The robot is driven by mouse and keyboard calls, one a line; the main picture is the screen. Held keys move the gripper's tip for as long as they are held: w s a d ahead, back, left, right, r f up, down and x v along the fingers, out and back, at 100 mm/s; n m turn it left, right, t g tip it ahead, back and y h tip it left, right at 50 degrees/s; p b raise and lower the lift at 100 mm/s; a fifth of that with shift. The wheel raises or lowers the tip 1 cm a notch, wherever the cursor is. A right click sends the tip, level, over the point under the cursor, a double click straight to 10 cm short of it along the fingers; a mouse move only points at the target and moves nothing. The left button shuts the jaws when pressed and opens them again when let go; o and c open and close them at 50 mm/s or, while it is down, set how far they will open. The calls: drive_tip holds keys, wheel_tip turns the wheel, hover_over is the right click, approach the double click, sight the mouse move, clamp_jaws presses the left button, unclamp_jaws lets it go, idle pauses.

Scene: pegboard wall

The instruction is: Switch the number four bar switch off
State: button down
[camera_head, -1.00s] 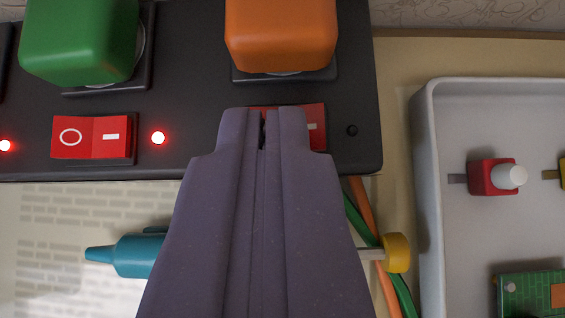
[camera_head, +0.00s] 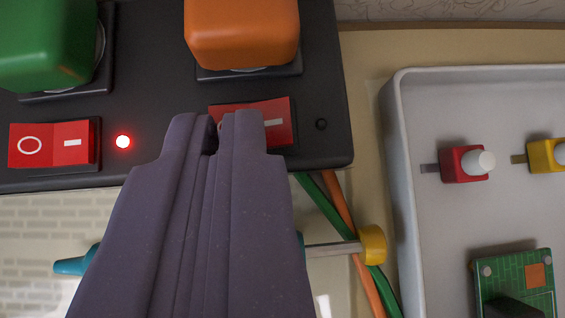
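The black power bar (camera_head: 165,92) runs across the upper left. Its rightmost red rocker switch (camera_head: 281,122) shows its "I" half on the right; my fingers hide much of the left half. The small lamp (camera_head: 321,124) to the right of this switch is dark. My gripper (camera_head: 216,124) is over the left half of the switch, with its fingers together and only a narrow notch at the tips. Nothing shows between them. Whether the fingertips touch the switch cannot be told.
Another red switch (camera_head: 50,144) is at left, beside a lit red lamp (camera_head: 123,142). Green (camera_head: 45,40) and orange (camera_head: 242,32) plugs stand out above the switches. A grey tray (camera_head: 400,180) is at right. Cables (camera_head: 337,200) and a yellow-ended tool (camera_head: 372,244) are below.

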drive_tip(key=shift+s+a+f+b, duration=0.2)
drive_tip(key=shift+s+f+b, duration=0.2)
drive_tip(key=shift+f, duration=0.3)
drive_tip(key=shift+d, duration=0.1)
drive_tip(key=shift+w+d+f+b, duration=0.1)
drive_tip(key=shift+d+b, duration=0.25)
drive_tip(key=shift+b, duration=0.1)
drive_tip(key=shift+d, duration=0.25)
drive_tip(key=shift+w+d, duration=0.2)
drive_tip(key=shift+d, duration=0.1)
drive_tip(key=r, duration=0.1)
drive_tip(key=r+p, duration=0.1)
drive_tip(key=r, duration=0.3)
drive_tip(key=shift+w+p, duration=0.35)
drive_tip(key=a+p+v, duration=0.1)
drive_tip(key=p+v, duration=0.1)
drive_tip(key=v, duration=0.8)
drive_tip(key=shift+s+r+p, duration=0.2)
drive_tip(key=shift+r+p, duration=0.05)
drive_tip(key=shift+p, duration=0.05)
